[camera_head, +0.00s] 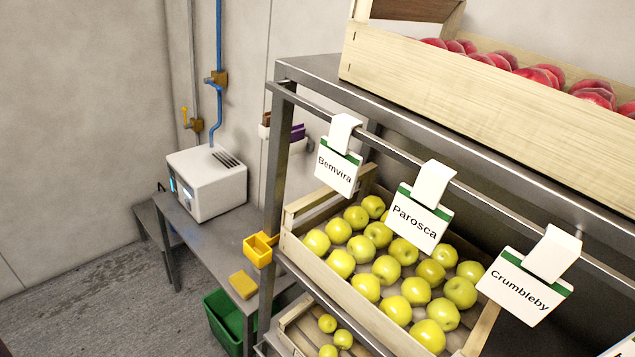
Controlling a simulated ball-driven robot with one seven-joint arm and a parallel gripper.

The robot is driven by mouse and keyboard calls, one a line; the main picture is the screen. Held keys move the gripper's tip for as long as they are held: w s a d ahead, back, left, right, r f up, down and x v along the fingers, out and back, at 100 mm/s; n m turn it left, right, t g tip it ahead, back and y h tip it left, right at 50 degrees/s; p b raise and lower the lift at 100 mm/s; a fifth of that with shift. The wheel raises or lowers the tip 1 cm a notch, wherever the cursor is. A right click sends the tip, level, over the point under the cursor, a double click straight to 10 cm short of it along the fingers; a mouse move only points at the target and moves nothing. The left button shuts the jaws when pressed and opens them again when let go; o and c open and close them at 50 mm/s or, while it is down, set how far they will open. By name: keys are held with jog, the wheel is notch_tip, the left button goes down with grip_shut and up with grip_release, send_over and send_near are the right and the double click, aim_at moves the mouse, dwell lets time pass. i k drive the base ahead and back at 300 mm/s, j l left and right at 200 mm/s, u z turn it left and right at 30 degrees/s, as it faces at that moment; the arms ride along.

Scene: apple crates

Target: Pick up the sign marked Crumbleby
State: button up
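The sign marked Crumbleby (524,286) is a white card with a green band along its top. It hangs by a white hook (553,254) from the metal rail (455,186) on the shelf front, at the right of the view. Two similar signs hang on the same rail to its left: Parosca (418,221) in the middle and Bemvira (338,170) farther left. Another white sign (621,348) is cut off at the bottom right corner. My gripper does not show in the view.
A wooden crate of yellow-green apples (345,283) stands behind and below the signs. A crate of red apples (470,110) stands on the top shelf. A side table (213,240) with a white machine (207,182) is at left, with a green bin (221,321) below. Floor is clear at left.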

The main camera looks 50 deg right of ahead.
aim_at(530, 287)
jog(key=k+l+z, duration=0.1)
jog(key=k+z, duration=0.15)
jog(key=k, duration=0.4)
jog(key=j+z, duration=0.25)
jog(key=z, duration=0.15)
jog(key=j+z, duration=0.2)
jog(key=z, duration=0.2)
jog(key=j+z, duration=0.25)
jog(key=z, duration=0.15)
jog(key=j+z, duration=0.25)
jog(key=z, duration=0.15)
jog(key=k+j, duration=0.2)
jog(key=j, duration=0.2)
jog(key=k+j, duration=0.15)
jog(key=j, duration=0.25)
